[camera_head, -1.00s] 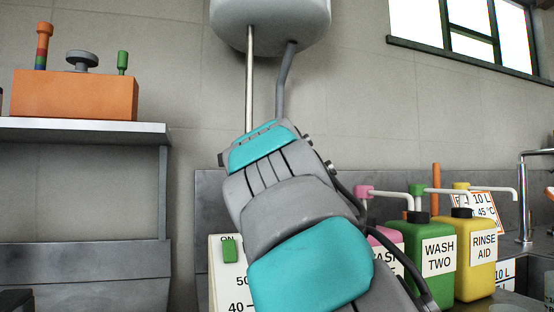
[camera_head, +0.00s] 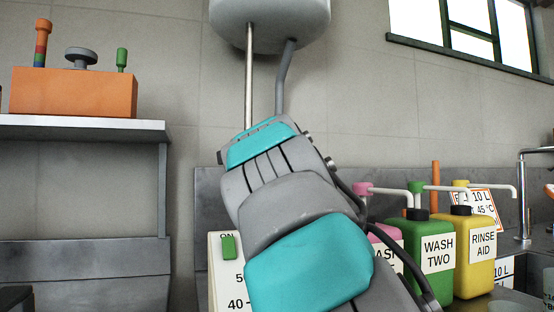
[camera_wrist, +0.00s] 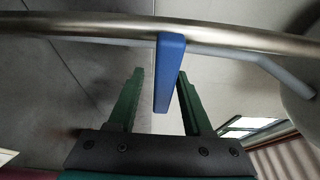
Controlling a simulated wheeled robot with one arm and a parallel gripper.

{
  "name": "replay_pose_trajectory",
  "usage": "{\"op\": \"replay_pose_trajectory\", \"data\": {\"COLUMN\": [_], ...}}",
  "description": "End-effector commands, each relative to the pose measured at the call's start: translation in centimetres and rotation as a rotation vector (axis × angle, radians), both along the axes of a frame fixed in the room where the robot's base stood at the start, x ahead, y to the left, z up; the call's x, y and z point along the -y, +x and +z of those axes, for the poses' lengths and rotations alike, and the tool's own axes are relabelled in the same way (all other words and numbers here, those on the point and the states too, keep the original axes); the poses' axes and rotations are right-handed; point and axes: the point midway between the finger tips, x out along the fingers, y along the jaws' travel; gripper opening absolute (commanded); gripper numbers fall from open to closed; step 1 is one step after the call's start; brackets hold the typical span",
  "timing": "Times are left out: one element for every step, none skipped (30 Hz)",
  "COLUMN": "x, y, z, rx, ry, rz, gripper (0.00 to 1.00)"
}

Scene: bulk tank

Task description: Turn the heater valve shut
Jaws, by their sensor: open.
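The heater valve shows as a blue lever handle (camera_wrist: 170,75) in the wrist view, on a metal pipe (camera_wrist: 90,27) that runs across the top of that view. The lever stands at right angles to the pipe. My gripper (camera_wrist: 158,78) is open, with one dark green finger on each side of the lever. The lever lies between the fingers, nearer the right one, with gaps visible on both sides. In the head view the heater tank (camera_head: 270,18) hangs on the wall with pipes below it. There my arm hides the valve and the gripper.
An orange box (camera_head: 75,92) sits on a shelf (camera_head: 80,128) at the left. A green bottle (camera_head: 432,258) and a yellow bottle (camera_head: 474,255) stand at the lower right beside a tap (camera_head: 525,195). A board with a green switch (camera_head: 229,247) is left of my arm.

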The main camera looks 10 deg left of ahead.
Motion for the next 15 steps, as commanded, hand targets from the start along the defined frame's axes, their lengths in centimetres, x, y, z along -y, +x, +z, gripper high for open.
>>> {"op": "replay_pose_trajectory", "data": {"x": [0.0, 0.1, 0.1, 0.1, 0.2, 0.2, 0.3, 0.4, 0.5, 0.5, 0.6, 0.7, 0.7, 0.8, 0.8], "y": [-0.4, -0.6, -1.0, -1.3, -1.6, -2.1, -2.4, -2.8, -3.2, -3.6, -4.0, -4.6, -5.1, -5.5, -5.9], "z": [0.0, 0.0, 0.0, 0.1, 0.1, 0.1, 0.1, 0.0, -0.1, -0.1, -0.1, 0.0, 0.1, 0.1, 0.1], "rx": [0.000, 0.001, 0.001, 0.003, 0.004, 0.005, 0.004, 0.003, 0.001, 0.000, 0.000, 0.002, 0.003, 0.004, 0.003], "ry": [0.000, 0.000, 0.000, 0.000, 0.001, 0.001, 0.001, 0.000, 0.000, 0.000, 0.000, 0.000, 0.000, 0.001, 0.000], "rz": [0.000, 0.000, 0.000, 0.001, 0.001, 0.001, 0.001, 0.000, -0.001, -0.001, -0.001, 0.000, 0.000, 0.000, 0.000], "gripper": [0.50, 0.50, 0.50, 0.50, 0.50, 0.50, 0.50, 0.50, 0.50, 0.50, 0.50, 0.50, 0.50, 0.50, 0.50]}}
